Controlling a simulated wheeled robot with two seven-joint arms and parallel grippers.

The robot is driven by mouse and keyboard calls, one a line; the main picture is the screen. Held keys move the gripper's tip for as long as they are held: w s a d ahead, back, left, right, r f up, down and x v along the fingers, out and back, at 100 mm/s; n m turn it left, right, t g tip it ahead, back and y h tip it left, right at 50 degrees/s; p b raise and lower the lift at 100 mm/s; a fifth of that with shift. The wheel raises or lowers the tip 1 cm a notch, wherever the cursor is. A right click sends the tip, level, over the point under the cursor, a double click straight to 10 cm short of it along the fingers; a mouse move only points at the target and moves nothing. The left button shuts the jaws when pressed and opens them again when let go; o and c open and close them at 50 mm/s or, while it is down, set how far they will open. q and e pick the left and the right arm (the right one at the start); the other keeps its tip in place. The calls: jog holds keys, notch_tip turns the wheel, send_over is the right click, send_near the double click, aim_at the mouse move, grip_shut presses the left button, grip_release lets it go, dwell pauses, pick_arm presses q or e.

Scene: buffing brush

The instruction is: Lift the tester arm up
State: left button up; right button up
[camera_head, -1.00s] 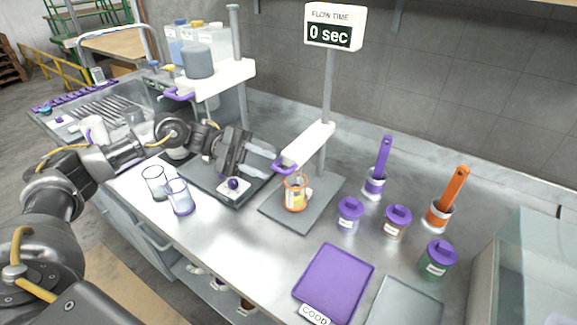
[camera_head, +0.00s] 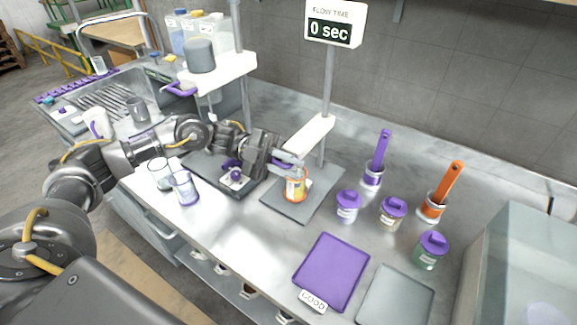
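The tester arm (camera_head: 309,133) is a white bar on the post of the flow time stand, over a grey base plate (camera_head: 327,190). Its purple handle, at the near end, is now hidden behind my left gripper (camera_head: 288,162). The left gripper's fingers are at that near end, just above an orange-rimmed cup (camera_head: 296,186) on the base plate. Whether the fingers are closed on the handle cannot be made out. The display (camera_head: 333,24) on top of the post reads 0 sec. My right gripper is not in view.
A second stand with a white arm (camera_head: 221,73) and purple handle is at the left. Two glass beakers (camera_head: 184,188) stand below my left forearm. Lidded jars (camera_head: 392,211), brushes in holders (camera_head: 379,158) and a purple tray (camera_head: 332,271) are to the right.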

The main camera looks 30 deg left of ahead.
pick_arm(q)
jog(key=shift+s+f, duration=0.15)
jog(key=shift+f, duration=0.15)
grip_shut()
notch_tip(320, 180, up, 12)
jog(key=p, duration=0.4)
jog(key=o, duration=0.6)
grip_release()
jog(key=shift+c, duration=0.2)
jog(key=shift+r, duration=0.15)
